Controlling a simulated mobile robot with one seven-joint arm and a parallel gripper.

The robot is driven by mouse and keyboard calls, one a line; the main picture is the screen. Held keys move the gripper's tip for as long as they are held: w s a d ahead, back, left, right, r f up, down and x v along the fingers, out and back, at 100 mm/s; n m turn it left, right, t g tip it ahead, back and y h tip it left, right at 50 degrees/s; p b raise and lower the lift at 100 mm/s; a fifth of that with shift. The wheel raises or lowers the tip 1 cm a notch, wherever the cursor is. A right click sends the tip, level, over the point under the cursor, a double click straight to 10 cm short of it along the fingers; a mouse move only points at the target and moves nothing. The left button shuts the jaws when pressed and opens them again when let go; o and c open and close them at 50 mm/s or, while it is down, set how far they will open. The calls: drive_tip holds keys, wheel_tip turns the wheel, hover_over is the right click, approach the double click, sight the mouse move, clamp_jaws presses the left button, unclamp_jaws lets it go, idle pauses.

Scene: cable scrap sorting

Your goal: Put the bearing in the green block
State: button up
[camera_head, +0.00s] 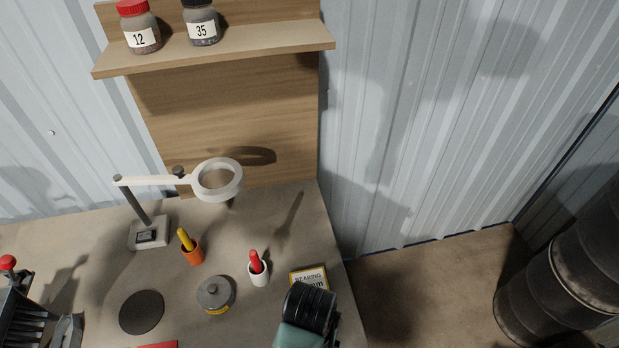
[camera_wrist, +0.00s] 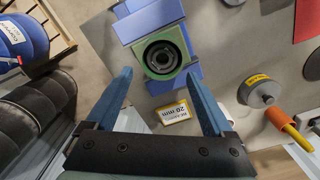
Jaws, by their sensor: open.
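In the wrist view a green block (camera_wrist: 149,71) sits against a blue body (camera_wrist: 148,16) on the grey bench. A dark ring (camera_wrist: 162,55) shows in the round opening of the green block. I cannot tell whether it is the bearing or the bore itself. My gripper (camera_wrist: 158,76) is open, with its two blue fingers on either side of the green block in the picture and nothing visible between them. In the head view my dark wrist covers this part of the bench, and neither block nor bearing shows there.
A yellow-edged "BEARING 20 mm" card (camera_head: 308,275) lies near my wrist. A white cup with a red tool (camera_head: 258,272), a lidded grey tin (camera_head: 215,294), an orange cup (camera_head: 193,255) and a magnifier lamp (camera_head: 218,180) stand to the left. Blue spools (camera_wrist: 22,38) stand beyond the bench edge.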

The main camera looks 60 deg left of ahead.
wheel_tip(320, 180, up, 7)
drive_tip(key=p, duration=0.1)
drive_tip(key=shift+s, duration=0.25)
drive_tip(key=shift+d+r, duration=0.1)
drive_tip(key=shift+r, duration=0.05)
